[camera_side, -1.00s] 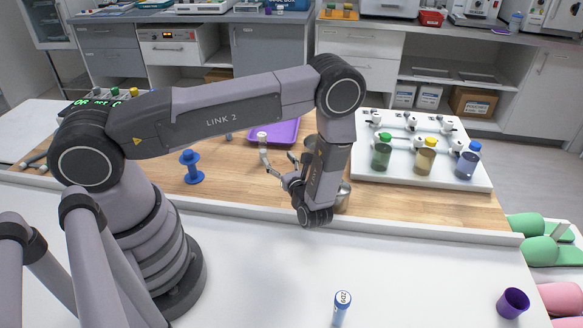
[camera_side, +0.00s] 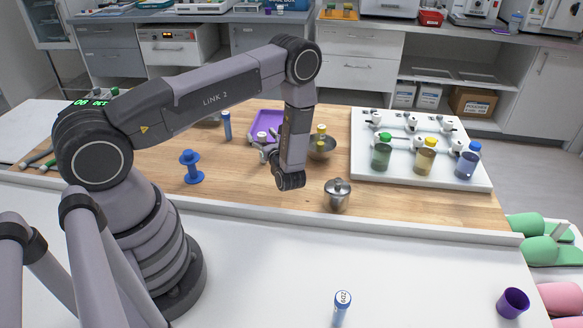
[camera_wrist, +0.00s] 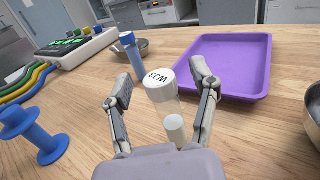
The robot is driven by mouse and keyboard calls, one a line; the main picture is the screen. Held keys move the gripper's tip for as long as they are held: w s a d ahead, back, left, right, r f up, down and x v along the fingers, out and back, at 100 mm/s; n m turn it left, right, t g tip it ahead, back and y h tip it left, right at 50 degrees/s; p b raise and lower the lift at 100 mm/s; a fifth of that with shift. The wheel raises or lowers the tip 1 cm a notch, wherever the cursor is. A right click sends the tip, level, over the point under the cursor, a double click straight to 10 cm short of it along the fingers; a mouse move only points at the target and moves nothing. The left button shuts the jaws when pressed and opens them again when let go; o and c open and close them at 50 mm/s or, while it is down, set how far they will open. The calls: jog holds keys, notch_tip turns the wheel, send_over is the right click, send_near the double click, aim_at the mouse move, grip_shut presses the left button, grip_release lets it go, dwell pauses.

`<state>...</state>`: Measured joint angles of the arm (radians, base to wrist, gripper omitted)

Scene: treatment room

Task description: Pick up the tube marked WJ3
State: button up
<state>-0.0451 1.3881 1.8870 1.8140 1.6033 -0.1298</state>
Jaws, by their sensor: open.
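The tube marked WJ3 (camera_wrist: 160,90) has a white cap and a clear body with something white low down, and seems upright on the wooden worktop. In the wrist view it stands between the two fingers of my open gripper (camera_wrist: 163,84), with a gap on each side. In the side view its white cap (camera_side: 262,135) shows beside my gripper (camera_side: 264,154); its body is mostly hidden by the fingers.
A purple tray (camera_wrist: 262,75) lies just behind.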

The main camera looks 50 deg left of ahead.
jog(key=c, duration=1)
